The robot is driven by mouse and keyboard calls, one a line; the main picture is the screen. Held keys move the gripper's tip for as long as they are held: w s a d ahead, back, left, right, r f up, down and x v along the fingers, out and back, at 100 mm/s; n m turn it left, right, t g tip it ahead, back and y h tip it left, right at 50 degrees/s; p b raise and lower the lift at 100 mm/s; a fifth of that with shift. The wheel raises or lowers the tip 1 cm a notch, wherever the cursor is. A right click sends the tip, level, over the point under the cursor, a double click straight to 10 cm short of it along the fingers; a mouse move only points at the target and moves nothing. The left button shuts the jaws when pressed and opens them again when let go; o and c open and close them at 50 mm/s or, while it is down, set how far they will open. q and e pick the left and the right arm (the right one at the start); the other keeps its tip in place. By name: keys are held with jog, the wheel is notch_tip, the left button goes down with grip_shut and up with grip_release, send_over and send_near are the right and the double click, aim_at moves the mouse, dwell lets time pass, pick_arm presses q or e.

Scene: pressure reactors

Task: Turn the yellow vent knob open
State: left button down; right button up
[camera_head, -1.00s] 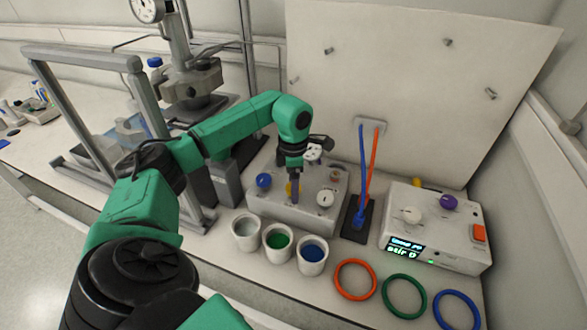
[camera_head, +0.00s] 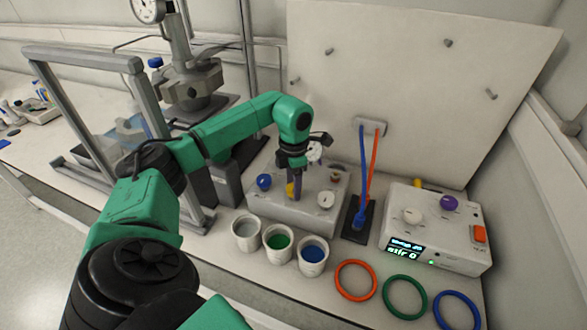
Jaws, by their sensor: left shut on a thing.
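The yellow vent knob (camera_head: 290,189) is on top of the white control box (camera_head: 309,215), between a blue knob (camera_head: 264,181) and a white knob (camera_head: 326,199). My left gripper (camera_head: 294,192) points down at the yellow knob and is shut on it. The fingers hide much of the knob, so its exact angle is hard to read. My right gripper is not in view.
Three cups (camera_head: 279,242) stand close in front of the box. A stirrer unit (camera_head: 437,233) stands to the right, with coloured rings (camera_head: 404,297) on the bench before it. A metal frame (camera_head: 86,62) is at left.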

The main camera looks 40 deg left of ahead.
pick_arm(q)
jog(key=n, duration=0.4)
jog(key=shift+r+n, duration=0.15)
jog(key=shift+n, duration=0.15)
jog(key=n, duration=0.3)
jog(key=shift+w+n, duration=0.1)
jog(key=shift+n, duration=0.2)
jog(key=n, duration=0.3)
jog(key=shift+n+p, duration=0.3)
jog(key=shift+p, duration=0.1)
jog(key=shift+n, duration=1.7)
jog(key=shift+c, duration=1.3)
grip_release()
